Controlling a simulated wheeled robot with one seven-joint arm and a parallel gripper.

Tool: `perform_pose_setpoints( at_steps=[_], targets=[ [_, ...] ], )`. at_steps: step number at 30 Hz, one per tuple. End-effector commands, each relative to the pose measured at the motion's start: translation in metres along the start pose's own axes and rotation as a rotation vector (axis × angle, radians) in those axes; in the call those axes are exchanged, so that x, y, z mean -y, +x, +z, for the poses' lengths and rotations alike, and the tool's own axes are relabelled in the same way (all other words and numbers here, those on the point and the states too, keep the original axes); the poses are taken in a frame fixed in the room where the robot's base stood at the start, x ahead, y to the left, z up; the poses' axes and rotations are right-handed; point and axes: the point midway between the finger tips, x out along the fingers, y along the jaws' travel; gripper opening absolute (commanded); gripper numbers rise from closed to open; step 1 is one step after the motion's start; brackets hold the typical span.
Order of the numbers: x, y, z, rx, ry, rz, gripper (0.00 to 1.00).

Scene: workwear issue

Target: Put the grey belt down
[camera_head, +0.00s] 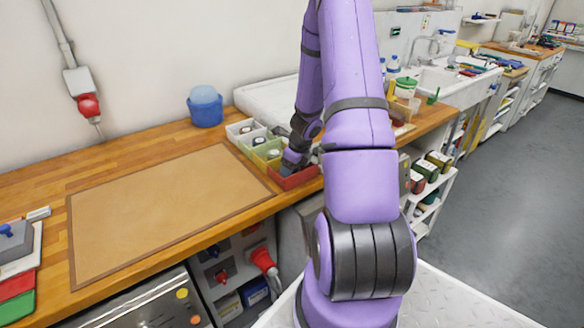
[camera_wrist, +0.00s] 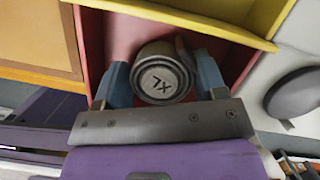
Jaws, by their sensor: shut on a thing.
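The grey belt (camera_wrist: 160,84) is a tight roll with an XL mark on its end, seen in the wrist view. My gripper (camera_wrist: 163,72) is shut on it, one blue finger on each side. The belt and fingers are inside the red bin (camera_wrist: 96,40); I cannot tell whether the belt touches its floor. In the head view my gripper (camera_head: 292,158) reaches down into the red bin (camera_head: 297,181), at the near end of a row of bins on the wooden bench. The belt is hidden there by my arm.
The yellow-green bin (camera_head: 264,158) adjoins the red one, with white bins (camera_head: 243,131) behind, holding rolled items. A tan mat (camera_head: 160,205) lies clear on the bench to the left. A blue tub (camera_head: 205,108) stands at the back. Shelves (camera_head: 430,190) are to the right.

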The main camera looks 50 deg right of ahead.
Motion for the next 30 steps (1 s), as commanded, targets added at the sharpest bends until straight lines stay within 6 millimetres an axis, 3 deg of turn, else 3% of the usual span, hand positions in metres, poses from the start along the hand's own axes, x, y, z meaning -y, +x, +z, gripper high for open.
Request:
perform_pose_setpoints(
  at_steps=[10, 11, 13, 14, 23, 30],
  targets=[
    [0.0, 0.003, -0.001, 0.0, 0.002, 0.0, 0.34],
    [0.0, 0.003, -0.001, 0.0, 0.001, 0.0, 0.72],
    [0.0, 0.003, -0.001, 0.0, 0.001, 0.0, 0.88],
    [0.0, 0.003, -0.001, 0.0, 0.001, 0.0, 0.9],
    [0.0, 0.001, 0.0, 0.0, -0.001, -0.001, 0.9],
    [0.0, -0.023, 0.002, 0.0, -0.005, -0.003, 0.9]
  ],
)
